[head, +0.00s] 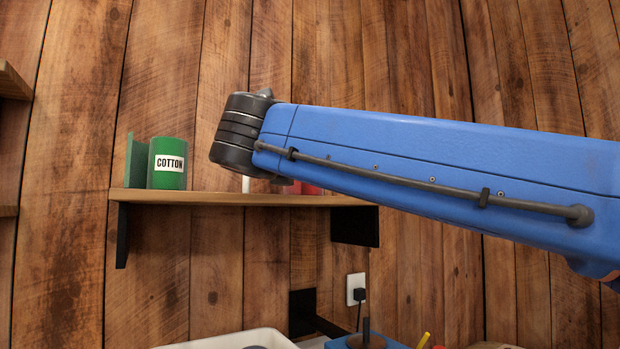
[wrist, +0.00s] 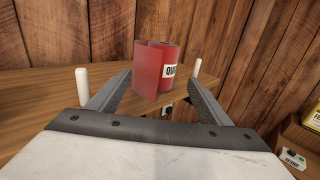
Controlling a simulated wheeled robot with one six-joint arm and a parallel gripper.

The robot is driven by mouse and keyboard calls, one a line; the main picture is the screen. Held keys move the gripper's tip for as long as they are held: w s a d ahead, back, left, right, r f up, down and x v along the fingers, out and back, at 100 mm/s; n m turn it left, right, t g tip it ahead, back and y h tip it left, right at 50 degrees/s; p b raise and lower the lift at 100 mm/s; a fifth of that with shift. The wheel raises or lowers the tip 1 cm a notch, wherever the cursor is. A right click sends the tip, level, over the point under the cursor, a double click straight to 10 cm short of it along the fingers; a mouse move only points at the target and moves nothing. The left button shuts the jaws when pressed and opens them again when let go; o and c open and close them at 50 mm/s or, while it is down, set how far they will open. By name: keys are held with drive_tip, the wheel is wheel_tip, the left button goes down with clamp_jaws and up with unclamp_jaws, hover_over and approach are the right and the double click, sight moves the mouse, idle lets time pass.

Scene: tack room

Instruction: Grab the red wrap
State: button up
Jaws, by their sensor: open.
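The red wrap (wrist: 147,75) is a rolled red cloth with a loose flap and a white label, of which "QUI" shows. It stands upright on the wooden shelf (wrist: 50,85). In the wrist view my gripper (wrist: 159,80) is open, with one finger at each side of the wrap. I cannot tell whether either finger touches it. In the head view my blue arm hides the gripper and most of the wrap; a small red part (head: 312,189) shows below the arm.
A green roll labelled "COTTON" (head: 167,180) stands on the shelf's left end. White pegs (wrist: 83,80) (wrist: 197,68) rise from the shelf at both sides of the wrap. The plank wall is close behind. A white tub (head: 230,341) and a wall socket (head: 356,289) are below.

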drive_tip(key=w, duration=0.5)
drive_tip(key=w+d, duration=0.1)
drive_tip(key=w, duration=0.4)
drive_tip(key=w+d, duration=0.1)
drive_tip(key=w, duration=0.3)
drive_tip(key=shift+w+d+f, duration=0.15)
drive_tip(key=shift+w+d, duration=0.05)
drive_tip(key=shift+w, duration=0.2)
drive_tip(key=c, duration=1.2)
